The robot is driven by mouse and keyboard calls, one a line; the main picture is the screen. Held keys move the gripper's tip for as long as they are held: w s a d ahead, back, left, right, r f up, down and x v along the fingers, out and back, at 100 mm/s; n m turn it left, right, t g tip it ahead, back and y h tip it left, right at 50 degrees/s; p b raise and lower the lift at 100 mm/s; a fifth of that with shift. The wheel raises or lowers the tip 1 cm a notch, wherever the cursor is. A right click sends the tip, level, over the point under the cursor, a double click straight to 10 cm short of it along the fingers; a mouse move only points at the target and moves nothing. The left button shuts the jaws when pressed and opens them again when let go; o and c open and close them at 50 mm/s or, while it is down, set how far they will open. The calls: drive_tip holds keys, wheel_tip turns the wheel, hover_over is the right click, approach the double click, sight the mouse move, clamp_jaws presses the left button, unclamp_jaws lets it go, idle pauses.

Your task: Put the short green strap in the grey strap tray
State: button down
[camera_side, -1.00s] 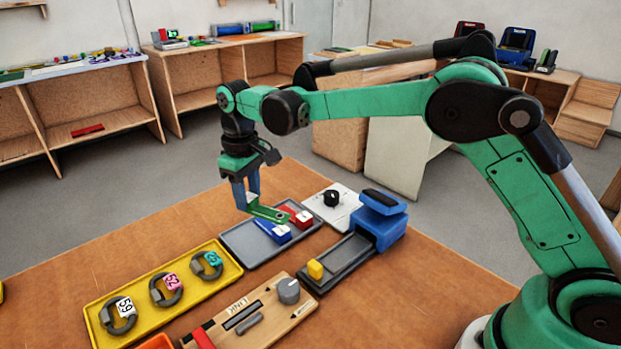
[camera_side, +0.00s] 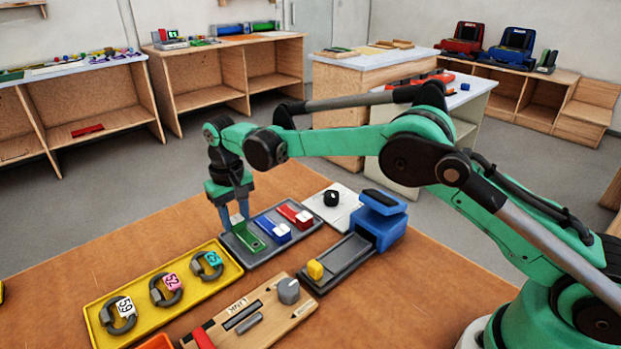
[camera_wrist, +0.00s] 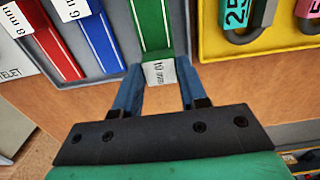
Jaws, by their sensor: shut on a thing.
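The short green strap (camera_side: 246,238) lies low in the left part of the grey strap tray (camera_side: 262,257), beside a blue strap (camera_side: 273,228) and a red strap (camera_side: 295,214). My gripper (camera_side: 234,217) is shut on the strap's far end. In the wrist view the green strap (camera_wrist: 152,25) runs away from my gripper (camera_wrist: 158,85), with its white labelled end (camera_wrist: 159,73) between the blue fingers. The tray's grey floor (camera_wrist: 119,15) shows beside it. Whether the strap rests fully on the tray floor cannot be told.
A yellow tray (camera_side: 92,316) with several numbered grey rings stands left of the grey tray. A blue-topped device (camera_side: 380,225) with a dark bed and a yellow block (camera_side: 315,269) is at right. A white plate (camera_side: 345,197) with a black knob sits behind. A wooden board (camera_side: 270,318) lies in front.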

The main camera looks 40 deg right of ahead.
drive_tip(key=shift+f, duration=0.3)
drive_tip(key=shift+f, duration=0.4)
idle(0.3)
drive_tip(key=shift+c, duration=0.4)
unclamp_jaws()
drive_tip(key=shift+r, duration=3.5)
